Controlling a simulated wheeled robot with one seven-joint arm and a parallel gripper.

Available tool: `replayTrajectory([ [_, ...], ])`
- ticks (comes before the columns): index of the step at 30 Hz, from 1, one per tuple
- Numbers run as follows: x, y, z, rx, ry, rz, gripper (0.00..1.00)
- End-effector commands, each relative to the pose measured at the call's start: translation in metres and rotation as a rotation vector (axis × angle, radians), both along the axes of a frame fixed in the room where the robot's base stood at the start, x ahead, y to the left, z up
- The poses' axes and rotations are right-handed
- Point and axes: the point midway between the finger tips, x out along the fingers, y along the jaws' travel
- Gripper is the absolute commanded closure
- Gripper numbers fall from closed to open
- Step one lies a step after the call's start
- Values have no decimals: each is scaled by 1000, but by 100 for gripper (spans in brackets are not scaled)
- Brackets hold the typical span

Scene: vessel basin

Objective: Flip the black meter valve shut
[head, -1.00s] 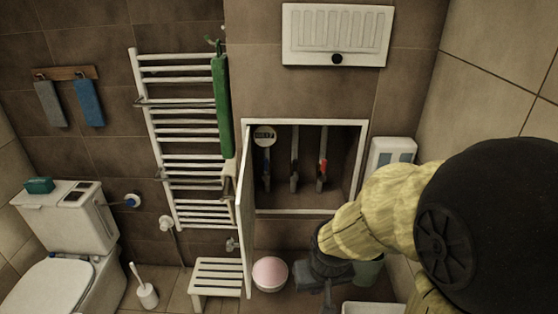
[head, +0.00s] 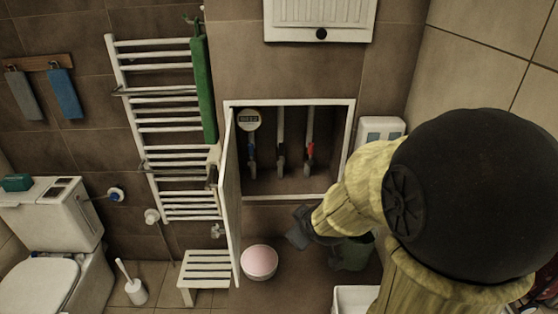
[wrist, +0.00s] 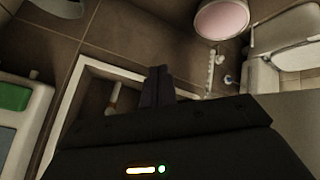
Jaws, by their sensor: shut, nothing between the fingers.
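An open recessed niche with a white frame (head: 288,102) holds several vertical pipes in the head view. A round meter (head: 249,120) tops the left pipe, with a small blue part below it. A dark fitting (head: 281,160) shows on the middle pipe; whether it is the black meter valve, and how its lever lies, is too small to tell. A red handle (head: 310,151) is on the right pipe. My gripper (head: 298,238) is below the niche, apart from the pipes. In the wrist view its dark fingers (wrist: 157,86) are together and empty, in front of the niche frame (wrist: 68,100).
The niche door (head: 230,195) stands open at the left, next to the towel radiator (head: 165,125). A pink bowl (head: 259,262) and a slatted stool (head: 206,268) are on the floor below. A white dispenser (head: 380,130) hangs right of the niche.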

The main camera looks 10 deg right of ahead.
Motion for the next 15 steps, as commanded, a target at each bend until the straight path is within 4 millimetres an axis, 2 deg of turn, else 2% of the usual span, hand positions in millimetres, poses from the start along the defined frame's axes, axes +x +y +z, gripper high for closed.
replayTrajectory([
  [3, 33, -4, 10, -149, -196, 185, 100],
  [6, 54, -3, 27, -289, -358, 336, 100],
  [10, 73, 5, 51, -479, -575, 512, 100],
  [15, 79, 19, 79, -700, -820, 682, 100],
])
